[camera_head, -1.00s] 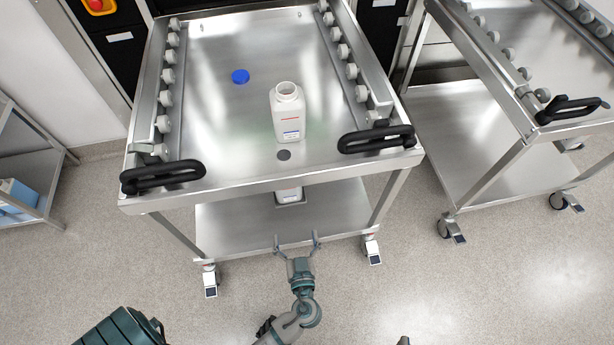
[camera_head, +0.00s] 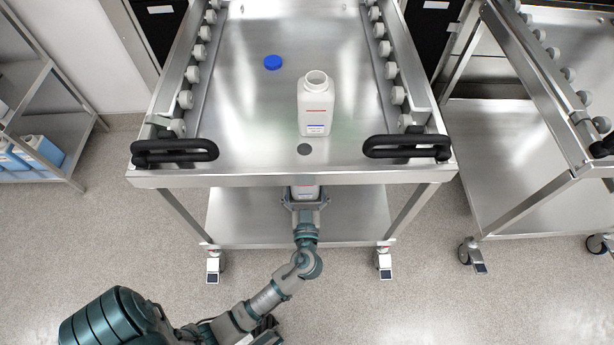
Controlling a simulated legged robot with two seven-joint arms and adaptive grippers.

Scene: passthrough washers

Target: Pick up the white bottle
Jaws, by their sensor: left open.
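A white bottle (camera_head: 316,105) with an open mouth and a label with red and blue lines stands upright on the cart's top surface. A second white bottle (camera_head: 305,190) is on the lower shelf, mostly hidden under the cart's front edge. My left gripper (camera_head: 306,196) is open under that front edge, its fingers on either side of the lower bottle. I cannot tell whether they touch it. My right gripper is not in view.
The steel cart (camera_head: 250,120) has two black handles (camera_head: 174,151) at its front and roller rails along its sides. A blue cap (camera_head: 272,62) and a dark round spot (camera_head: 304,149) are on top. A second cart (camera_head: 520,150) stands right; a shelf (camera_head: 75,130) with blue containers stands left.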

